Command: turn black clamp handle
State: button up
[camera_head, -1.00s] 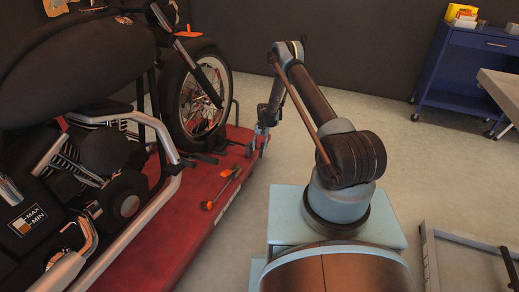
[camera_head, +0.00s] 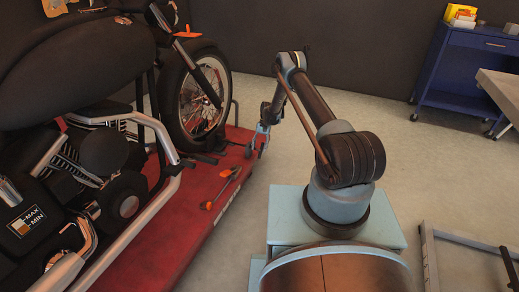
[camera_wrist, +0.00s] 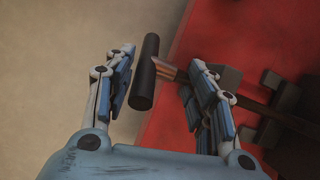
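The black clamp handle (camera_wrist: 145,73) is a dark cylinder at the end of a short copper-coloured rod in the wrist view. It lies between the two fingers of my gripper (camera_wrist: 157,80), closer to the left finger, with a gap on the left. The rod passes by the tip of the right finger; I cannot tell whether they touch. My gripper is open. In the head view my gripper (camera_head: 257,142) is at the right edge of the red lift, beside the front wheel; the handle is too small to make out there.
The motorcycle's front wheel (camera_head: 198,95) stands on the red lift platform (camera_head: 185,232), left of my arm. Dark metal bars (camera_wrist: 275,105) are right of the gripper. A blue cart (camera_head: 460,70) stands far right. Floor between is clear.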

jog(key=v, duration=1.2)
